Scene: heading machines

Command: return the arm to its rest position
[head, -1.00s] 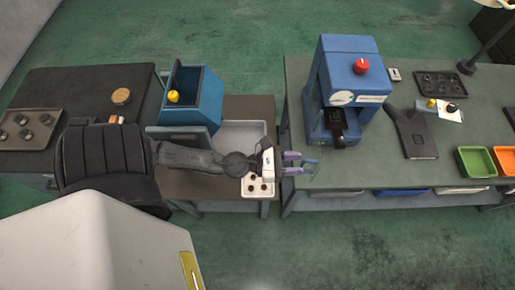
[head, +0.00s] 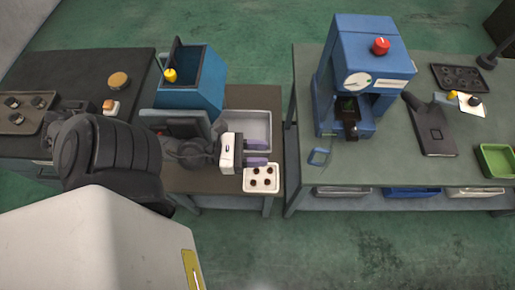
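My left arm (head: 112,150) comes in from the left and reaches over the brown table. My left gripper (head: 266,153) has a white body and two purple fingers. The fingers are apart with an empty gap between them. They are over the pale tray and the small white tray with dark round parts (head: 261,178), at the right side of the brown table. How high the gripper is above them I cannot tell. My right gripper is not in view.
A blue machine (head: 195,88) with a yellow knob stands behind the arm. A blue press (head: 362,60) with a red knob stands on the right table (head: 390,160). A small blue square piece (head: 319,156) lies near that table's front left corner. A narrow gap separates the tables.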

